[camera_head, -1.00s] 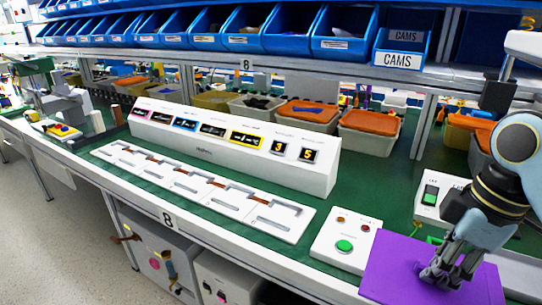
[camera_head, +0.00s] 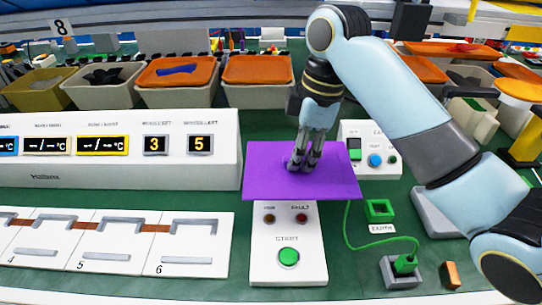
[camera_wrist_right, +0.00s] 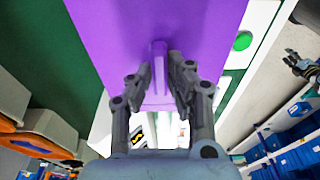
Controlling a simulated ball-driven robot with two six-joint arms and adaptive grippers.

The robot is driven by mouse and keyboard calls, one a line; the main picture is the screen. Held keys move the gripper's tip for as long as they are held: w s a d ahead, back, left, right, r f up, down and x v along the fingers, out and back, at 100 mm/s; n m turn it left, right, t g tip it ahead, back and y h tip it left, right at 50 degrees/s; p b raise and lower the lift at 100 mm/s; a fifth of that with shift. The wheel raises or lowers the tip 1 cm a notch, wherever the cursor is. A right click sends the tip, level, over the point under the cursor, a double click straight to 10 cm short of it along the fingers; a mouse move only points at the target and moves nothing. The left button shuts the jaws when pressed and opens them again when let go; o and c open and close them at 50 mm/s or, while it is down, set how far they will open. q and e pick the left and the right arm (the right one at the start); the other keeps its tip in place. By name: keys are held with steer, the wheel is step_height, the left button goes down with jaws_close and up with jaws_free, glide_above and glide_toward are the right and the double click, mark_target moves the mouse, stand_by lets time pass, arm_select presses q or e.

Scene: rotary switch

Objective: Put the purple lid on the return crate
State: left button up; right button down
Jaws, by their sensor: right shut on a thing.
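The purple lid (camera_head: 262,182) is a flat sheet in the middle of the head view, above the top of the start panel and overlapping it. My right gripper (camera_head: 302,166) is shut on the lid's upright handle. The right wrist view shows the lid's underlying sheet (camera_wrist_right: 205,30) and its handle (camera_wrist_right: 158,62) between the fingers (camera_wrist_right: 160,85). I cannot pick out the return crate for certain. A small dark gripper (camera_wrist_right: 300,65) at the right of the wrist view looks like my left one; its jaws are too small to judge. It is not in the head view.
The start panel (camera_head: 288,270) with a green button stands below the lid. A white display console (camera_head: 110,175) is to the left, with numbered plates (camera_head: 110,250) before it. Bins with orange contents (camera_head: 258,95) line the back. A green cable (camera_head: 350,232) runs at right.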

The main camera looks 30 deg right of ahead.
mark_target(287, 146)
steer(key=w+d+f, duration=0.1)
steer(key=w, duration=0.2)
steer(key=w+d+f+b, duration=0.1)
steer(key=w+f, duration=0.1)
steer(key=w+d+f, duration=0.1)
steer(key=w+f, duration=0.1)
steer(key=w, duration=0.1)
steer(key=shift+w+f, duration=0.25)
steer(key=shift+w, duration=0.05)
steer(key=shift+w+d+f, duration=0.1)
steer(key=shift+w+f, duration=0.05)
steer(key=shift+w, duration=0.05)
arm_select(q)
steer(key=shift+w+f+b, duration=0.35)
steer(key=shift+w+f, duration=0.15)
steer(key=shift+f, duration=0.4)
arm_select(e)
steer(key=shift+f, duration=1.95)
steer(key=shift+f, duration=0.1)
steer(key=c, duration=1.3)
jaws_free()
steer(key=shift+o, duration=0.2)
